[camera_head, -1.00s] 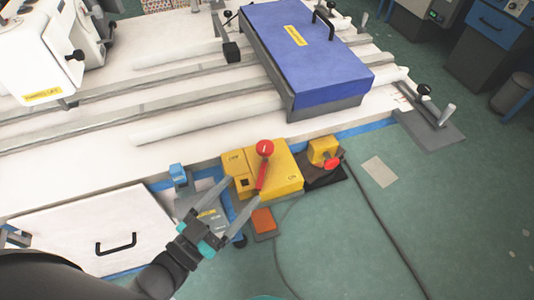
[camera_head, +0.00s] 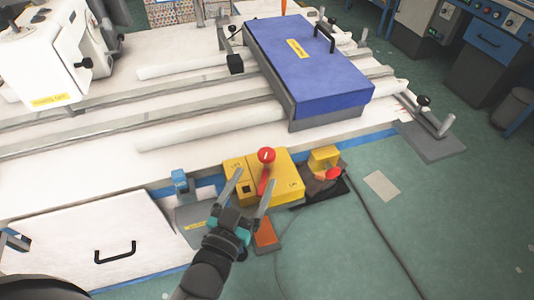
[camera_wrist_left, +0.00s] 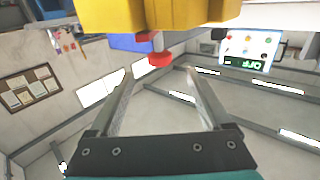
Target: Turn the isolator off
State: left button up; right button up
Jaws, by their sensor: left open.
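The isolator appears to be the yellow box (camera_head: 285,187) at the table's front edge, with a red lever (camera_head: 264,181) topped by a round red knob (camera_head: 266,155). My left gripper (camera_head: 254,177) is open, with its fingers reaching up in front of the box and the lever. In the left wrist view the yellow box (camera_wrist_left: 160,14) fills the top, and a red knob (camera_wrist_left: 159,59) shows between the open fingertips (camera_wrist_left: 160,75). I cannot tell whether either finger touches the lever. My right gripper is not in view.
A smaller yellow box (camera_head: 323,158) with a red knob (camera_head: 334,174) stands right of the isolator. An orange block (camera_head: 266,236) lies below it. A white drawer (camera_head: 95,235) is at left, and a blue cover (camera_head: 310,65) is behind. The green floor at right is mostly free.

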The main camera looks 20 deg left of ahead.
aim_at(264, 162)
pick_arm(q)
jog(key=w, duration=0.8)
jog(key=shift+w+d+b, duration=0.4)
jog(key=shift+c, duration=0.2)
grip_shut()
dwell(0.4)
